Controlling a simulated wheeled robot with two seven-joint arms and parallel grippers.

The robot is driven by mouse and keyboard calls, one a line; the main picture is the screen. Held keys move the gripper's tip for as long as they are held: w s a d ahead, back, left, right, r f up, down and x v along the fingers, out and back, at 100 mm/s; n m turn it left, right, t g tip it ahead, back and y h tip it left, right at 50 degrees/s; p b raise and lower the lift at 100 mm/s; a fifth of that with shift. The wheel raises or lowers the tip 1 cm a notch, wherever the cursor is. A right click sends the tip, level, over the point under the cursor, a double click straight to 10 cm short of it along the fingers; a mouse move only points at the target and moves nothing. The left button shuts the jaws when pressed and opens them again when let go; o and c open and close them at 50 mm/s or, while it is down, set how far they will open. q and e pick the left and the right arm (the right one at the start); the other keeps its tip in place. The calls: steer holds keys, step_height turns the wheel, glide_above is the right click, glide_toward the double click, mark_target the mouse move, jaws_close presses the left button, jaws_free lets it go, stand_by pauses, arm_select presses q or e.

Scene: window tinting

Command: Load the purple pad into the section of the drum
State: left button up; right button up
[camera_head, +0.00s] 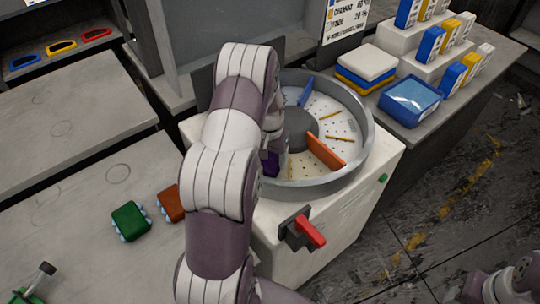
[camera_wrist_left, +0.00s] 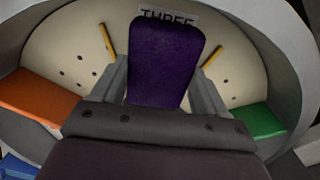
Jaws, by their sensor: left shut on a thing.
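The round grey drum (camera_head: 358,120) sits on a white machine, its pale perforated floor split by coloured dividers. My left gripper (camera_wrist_left: 163,85) is shut on the purple pad (camera_wrist_left: 165,55), with a finger on each side of it. The pad is over a drum section between the orange divider (camera_wrist_left: 38,95) and the green divider (camera_wrist_left: 255,120). It partly covers a label reading THREE. I cannot tell whether the pad touches the drum floor. In the head view, my arm hides most of the gripper, and only a bit of the purple pad (camera_head: 271,164) shows.
A green block (camera_head: 130,221) and an orange-brown block (camera_head: 171,204) lie on the table left of the machine. A red-handled switch (camera_head: 308,231) sticks out from the machine's front. A blue box (camera_head: 410,101) and stacked pads (camera_head: 367,62) are on the back right counter.

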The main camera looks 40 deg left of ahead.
arm_select(q)
steer(key=shift+f+b, duration=0.45)
steer(key=shift+f, duration=0.3)
steer(key=o, duration=1.2)
